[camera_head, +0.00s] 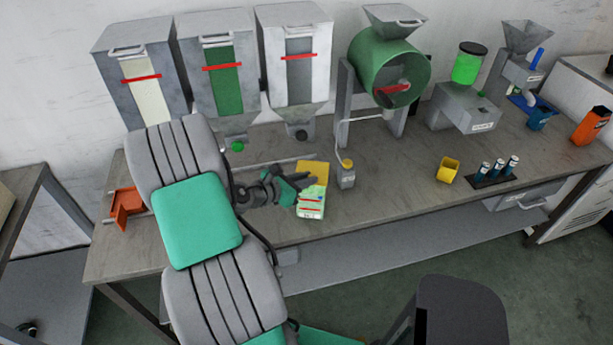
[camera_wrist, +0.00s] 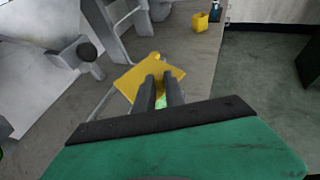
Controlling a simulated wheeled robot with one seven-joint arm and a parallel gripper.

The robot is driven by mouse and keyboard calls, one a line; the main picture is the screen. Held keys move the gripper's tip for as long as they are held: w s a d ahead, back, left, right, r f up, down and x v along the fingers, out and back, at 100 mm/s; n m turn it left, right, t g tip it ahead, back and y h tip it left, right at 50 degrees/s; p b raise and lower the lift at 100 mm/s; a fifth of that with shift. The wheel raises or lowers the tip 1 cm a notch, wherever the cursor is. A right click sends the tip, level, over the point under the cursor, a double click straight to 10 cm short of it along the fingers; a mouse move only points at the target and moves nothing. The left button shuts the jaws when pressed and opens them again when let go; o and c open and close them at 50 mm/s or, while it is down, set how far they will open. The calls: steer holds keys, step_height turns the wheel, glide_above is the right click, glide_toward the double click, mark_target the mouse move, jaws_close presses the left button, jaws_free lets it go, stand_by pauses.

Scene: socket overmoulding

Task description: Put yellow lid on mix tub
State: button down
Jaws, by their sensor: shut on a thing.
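The yellow lid (camera_head: 316,169) is a flat square plate at the fingertips of my gripper (camera_head: 305,184). It also shows in the wrist view (camera_wrist: 137,80), with a small knob between the two dark fingers (camera_wrist: 161,82). My gripper is shut on the lid. The mix tub (camera_head: 311,206), pale with green and red bands, stands on the bench just below and in front of the lid. In the wrist view only a bit of green shows between the fingers. I cannot tell whether the lid touches the tub, whose top is partly hidden.
A small dispenser with a yellow top (camera_head: 346,174) stands close right of the lid. A yellow cup (camera_head: 448,169) and a rack of vials (camera_head: 494,175) are further right. Hoppers (camera_head: 294,70) and a green drum (camera_head: 385,68) stand behind. An orange holder (camera_head: 126,205) is at left.

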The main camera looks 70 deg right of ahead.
steer(key=shift+f+b, duration=0.85)
steer(key=shift+f, duration=1.15)
steer(key=c, duration=1.3)
jaws_free()
steer(key=b+v, duration=0.1)
steer(key=v, duration=0.6)
steer(key=shift+w+a+r, duration=0.2)
steer(key=shift+w+a, duration=0.05)
steer(key=shift+a, duration=0.05)
